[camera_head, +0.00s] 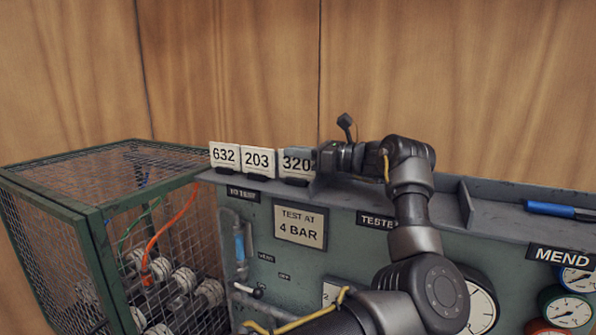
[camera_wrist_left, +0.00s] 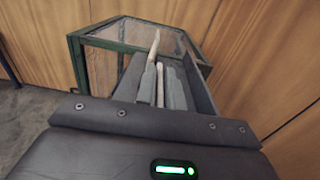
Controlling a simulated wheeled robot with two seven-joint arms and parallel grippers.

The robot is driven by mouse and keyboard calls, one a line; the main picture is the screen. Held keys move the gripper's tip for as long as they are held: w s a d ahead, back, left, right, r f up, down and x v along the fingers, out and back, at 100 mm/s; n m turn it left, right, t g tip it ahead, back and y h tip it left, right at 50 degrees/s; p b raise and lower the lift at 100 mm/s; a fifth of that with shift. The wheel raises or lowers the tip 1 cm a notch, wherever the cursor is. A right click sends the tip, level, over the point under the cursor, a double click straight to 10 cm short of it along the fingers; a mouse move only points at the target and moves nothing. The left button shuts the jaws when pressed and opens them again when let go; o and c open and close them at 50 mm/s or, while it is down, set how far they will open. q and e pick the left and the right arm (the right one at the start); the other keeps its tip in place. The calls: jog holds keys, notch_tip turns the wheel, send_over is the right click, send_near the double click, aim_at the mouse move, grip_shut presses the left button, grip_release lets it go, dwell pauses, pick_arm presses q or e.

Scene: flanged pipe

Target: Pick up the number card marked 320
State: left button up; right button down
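The white number card marked 320 (camera_head: 296,164) stands upright on the shelf on top of the green panel, at the right end of a row of cards. Its top edge is partly covered. My left gripper (camera_head: 312,158) reaches it from the right, with its fingers at the card's right side. In the left wrist view the card (camera_wrist_left: 160,84) shows edge-on between the two grey fingers (camera_wrist_left: 162,88). The gap there is too small to tell whether both fingers press on it. My right gripper is not in view.
Cards 632 (camera_head: 224,156) and 203 (camera_head: 258,161) stand close by on the left. A green mesh cage (camera_head: 60,225) stands left of the panel. A blue marker (camera_head: 560,211) lies on the shelf at far right. A wooden wall (camera_head: 230,70) rises behind.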

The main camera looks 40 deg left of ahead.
pick_arm(q)
grip_shut()
